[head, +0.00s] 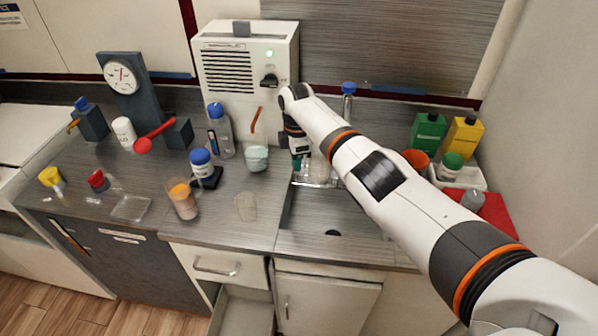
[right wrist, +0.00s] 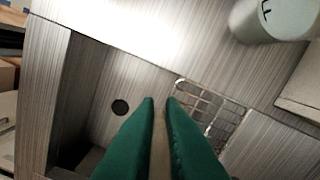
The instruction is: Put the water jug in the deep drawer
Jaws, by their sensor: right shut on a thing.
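My right gripper (head: 297,163) points down at the back left of the sink. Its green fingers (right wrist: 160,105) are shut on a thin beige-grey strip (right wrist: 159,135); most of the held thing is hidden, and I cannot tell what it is. No thing is clearly recognisable as the water jug. A clear bottle with a blue cap (head: 220,132) stands upright at the white machine's front left, apart from the gripper. A deep drawer (head: 242,312) below the counter shows its pale inside and looks pulled out. My left gripper is not in view.
The sink (head: 310,215) has a drain and a wire rack (right wrist: 212,105). A pale cup (head: 256,158) stands left of my gripper. A white machine (head: 247,85) rises behind. A jar (head: 182,198) and blue-capped bottle (head: 201,165) stand left. Green and yellow bottles (head: 428,132) stand right.

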